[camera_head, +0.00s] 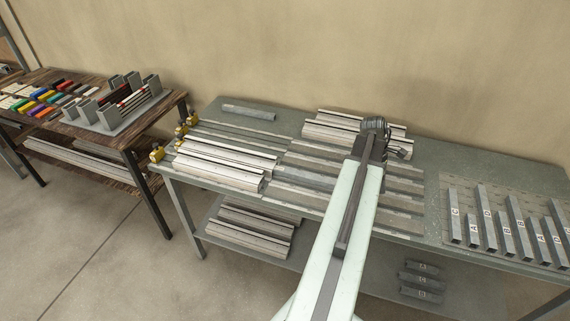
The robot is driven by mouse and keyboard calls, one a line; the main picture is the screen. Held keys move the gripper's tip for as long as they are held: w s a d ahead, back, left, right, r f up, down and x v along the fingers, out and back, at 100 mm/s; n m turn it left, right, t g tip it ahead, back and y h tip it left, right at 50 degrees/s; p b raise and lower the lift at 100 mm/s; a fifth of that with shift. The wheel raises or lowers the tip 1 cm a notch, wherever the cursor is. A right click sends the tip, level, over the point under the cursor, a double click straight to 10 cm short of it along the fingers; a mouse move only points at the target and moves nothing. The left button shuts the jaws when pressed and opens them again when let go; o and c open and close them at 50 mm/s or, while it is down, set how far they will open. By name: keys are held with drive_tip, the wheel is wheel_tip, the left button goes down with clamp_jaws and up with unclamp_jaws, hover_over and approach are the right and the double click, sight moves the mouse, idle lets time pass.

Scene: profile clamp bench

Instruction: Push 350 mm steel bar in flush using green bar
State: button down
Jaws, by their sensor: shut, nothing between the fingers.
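My gripper (398,151) is over the right part of the green-grey bench (420,180), at the end of my pale arm. It is small and dark in the picture, shut, with nothing seen in it. Below and left of it, several grey steel bars (320,185) lie in parallel rows on the bench. I cannot tell which is the 350 mm bar, nor whether any end is flush. My arm hides part of these rows. No green bar can be made out for certain; small green pieces show among the coloured blocks (45,98) on the left table.
Pale profiles (215,172) with brass-coloured clamps (157,154) lie on the bench's left. More profiles (355,125) lie at the back. A wooden table (170,100) with a slotted rack stands left, across a gap.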

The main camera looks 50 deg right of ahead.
drive_tip(key=w+a, duration=0.3)
drive_tip(key=w, duration=0.7)
drive_tip(key=w+a, duration=0.4)
drive_tip(key=w, duration=0.5)
drive_tip(key=w+a, duration=0.4)
drive_tip(key=w, duration=0.6)
drive_tip(key=shift+w+a, duration=0.25)
drive_tip(key=shift+w, duration=0.05)
idle(1.1)
drive_tip(key=shift+w+a, duration=0.2)
drive_tip(key=shift+w, duration=0.3)
idle(0.5)
wheel_tip(320, 180, up, 7)
drive_tip(key=s+p, duration=0.1)
drive_tip(key=p, duration=0.6)
drive_tip(key=shift+s+d, duration=0.25)
drive_tip(key=shift+d, duration=0.05)
idle(0.4)
